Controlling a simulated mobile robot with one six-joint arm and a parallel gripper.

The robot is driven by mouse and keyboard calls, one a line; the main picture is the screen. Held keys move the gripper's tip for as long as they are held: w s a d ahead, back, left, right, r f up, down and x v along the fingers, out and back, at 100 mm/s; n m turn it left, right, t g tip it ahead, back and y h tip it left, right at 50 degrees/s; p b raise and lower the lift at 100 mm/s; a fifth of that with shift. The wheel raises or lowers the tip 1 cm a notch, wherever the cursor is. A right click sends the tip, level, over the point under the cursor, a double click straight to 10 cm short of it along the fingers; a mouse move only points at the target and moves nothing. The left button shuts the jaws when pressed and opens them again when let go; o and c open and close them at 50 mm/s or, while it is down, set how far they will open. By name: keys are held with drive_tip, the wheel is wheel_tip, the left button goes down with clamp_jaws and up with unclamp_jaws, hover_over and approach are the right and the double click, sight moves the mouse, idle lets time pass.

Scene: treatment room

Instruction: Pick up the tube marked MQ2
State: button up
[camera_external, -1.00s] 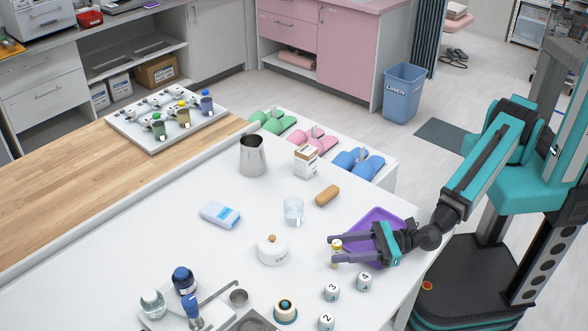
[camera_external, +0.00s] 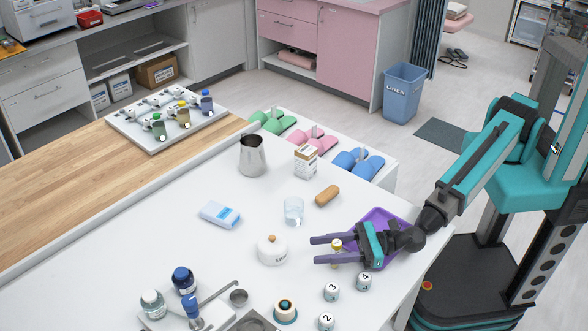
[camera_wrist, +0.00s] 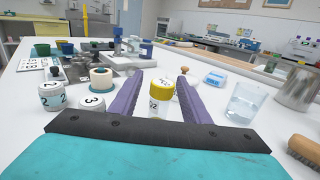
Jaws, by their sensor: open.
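A small tube with a yellow cap (camera_external: 336,246) stands upright on the white table. In the wrist view the tube (camera_wrist: 160,98) shows a white label with dark print ending in "Q2"; the first letter is hard to read. My gripper (camera_external: 315,250) is open, with its two purple fingers level and low over the table. The tube is between the fingers, close to the palm, and the fingers reach past it. In the wrist view my gripper (camera_wrist: 157,82) has a finger on each side of the tube. I see no firm grip on it.
Numbered white jars (camera_external: 332,292) stand in front of my gripper. A white lidded pot (camera_external: 272,251) is just beyond the fingertips. A purple tray (camera_external: 378,222) lies behind my gripper. A glass (camera_external: 293,211) and a brush (camera_external: 327,195) stand farther back.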

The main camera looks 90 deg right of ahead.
drive_tip(key=shift+w, duration=0.35)
idle(0.3)
clamp_jaws()
drive_tip(key=shift+r, duration=0.1)
wheel_tip(320, 180, up, 10)
drive_tip(key=shift+b, duration=0.35)
idle(0.6)
idle(0.5)
